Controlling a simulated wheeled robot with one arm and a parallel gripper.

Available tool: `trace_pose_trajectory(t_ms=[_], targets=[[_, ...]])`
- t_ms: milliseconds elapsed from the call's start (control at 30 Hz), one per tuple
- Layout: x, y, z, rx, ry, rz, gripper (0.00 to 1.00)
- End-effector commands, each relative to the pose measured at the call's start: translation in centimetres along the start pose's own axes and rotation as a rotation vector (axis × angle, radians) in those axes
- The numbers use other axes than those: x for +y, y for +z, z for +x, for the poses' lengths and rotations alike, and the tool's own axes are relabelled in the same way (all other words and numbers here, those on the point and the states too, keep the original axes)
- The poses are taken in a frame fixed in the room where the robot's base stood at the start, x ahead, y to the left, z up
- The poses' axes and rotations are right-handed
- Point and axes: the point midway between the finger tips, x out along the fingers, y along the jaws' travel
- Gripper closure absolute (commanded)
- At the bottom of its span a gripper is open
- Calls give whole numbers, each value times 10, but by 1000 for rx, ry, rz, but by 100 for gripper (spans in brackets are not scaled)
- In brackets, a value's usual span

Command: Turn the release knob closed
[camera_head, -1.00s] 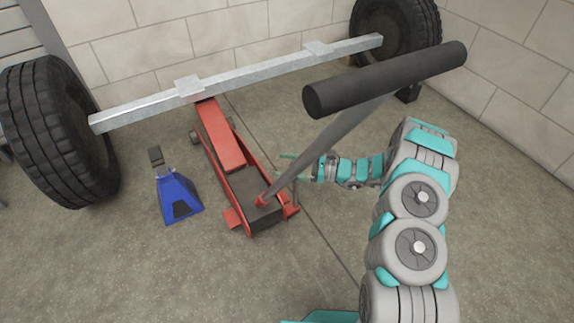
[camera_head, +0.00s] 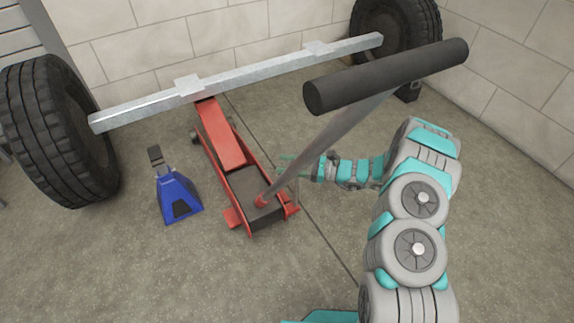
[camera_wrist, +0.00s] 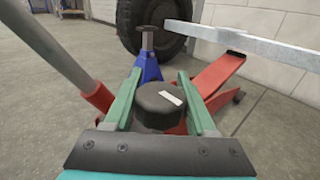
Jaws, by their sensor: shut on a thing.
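The release knob (camera_wrist: 155,108) is a round black cap with a white mark on top, seen in the wrist view. My gripper (camera_wrist: 158,74) has its two green fingers on either side of it and is shut on it. In the head view my gripper (camera_head: 284,166) is beside the right side of the red floor jack (camera_head: 221,141), behind the handle shaft. The knob cannot be made out there. The jack's grey handle (camera_head: 335,133) with its black grip rises toward the upper right.
A blue jack stand (camera_head: 179,196) stands left of the jack. A metal axle beam (camera_head: 260,72) spans behind, above the jack's front end, between a left tire (camera_head: 50,130) and a right tire (camera_head: 425,25). The handle slants close over my gripper. Floor at front left is clear.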

Motion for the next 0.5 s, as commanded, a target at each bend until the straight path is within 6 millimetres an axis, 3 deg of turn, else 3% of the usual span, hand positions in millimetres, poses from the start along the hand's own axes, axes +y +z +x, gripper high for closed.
trace_pose_trajectory(t_ms=[500], targets=[[-4,1,0,-1,-93,0,100]])
